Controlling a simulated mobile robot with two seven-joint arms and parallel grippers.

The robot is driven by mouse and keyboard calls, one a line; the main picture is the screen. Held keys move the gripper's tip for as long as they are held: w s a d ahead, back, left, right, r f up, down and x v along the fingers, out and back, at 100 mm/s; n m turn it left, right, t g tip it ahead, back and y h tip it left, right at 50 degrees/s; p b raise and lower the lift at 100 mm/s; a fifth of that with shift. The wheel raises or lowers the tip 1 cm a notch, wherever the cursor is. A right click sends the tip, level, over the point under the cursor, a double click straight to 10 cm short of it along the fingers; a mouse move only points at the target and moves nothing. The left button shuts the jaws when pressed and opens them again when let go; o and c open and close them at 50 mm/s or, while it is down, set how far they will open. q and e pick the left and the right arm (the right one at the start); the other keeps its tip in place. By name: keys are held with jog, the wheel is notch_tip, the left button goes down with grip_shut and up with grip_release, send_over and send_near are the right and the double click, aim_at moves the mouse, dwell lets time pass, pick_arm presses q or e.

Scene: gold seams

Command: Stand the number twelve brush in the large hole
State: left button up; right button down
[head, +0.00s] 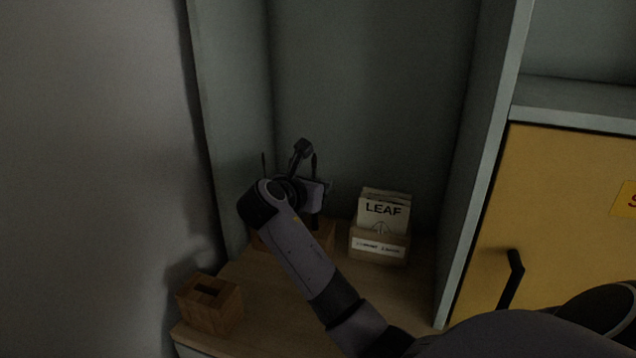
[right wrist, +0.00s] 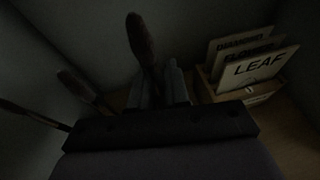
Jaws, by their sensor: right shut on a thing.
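My right gripper (head: 316,208) is at the back of the wooden shelf, above a wooden block (head: 322,234) that the arm partly hides. In the right wrist view, the gripper (right wrist: 162,88) is shut on a dark brush handle (right wrist: 141,42) that stands roughly upright. Two more dark handles (right wrist: 78,88) (right wrist: 35,115) lean to the left of it. In the head view, a thin handle (head: 264,164) rises left of my arm and another (head: 314,164) rises at the gripper. I can read no numbers on the brushes. The brush ends are hidden. My left gripper is out of view.
A small wooden block with a dark opening in its top (head: 209,305) stands at the shelf's front left. A card box labelled LEAF (head: 378,246) stands right of the gripper. Grey walls close in the alcove; a yellow door (head: 570,210) is at right.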

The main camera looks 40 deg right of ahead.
jog(key=shift+f, duration=0.4)
dwell(0.3)
jog(key=c, duration=1)
grip_release()
jog(key=shift+v, duration=3.6)
jog(key=shift+f, duration=0.1)
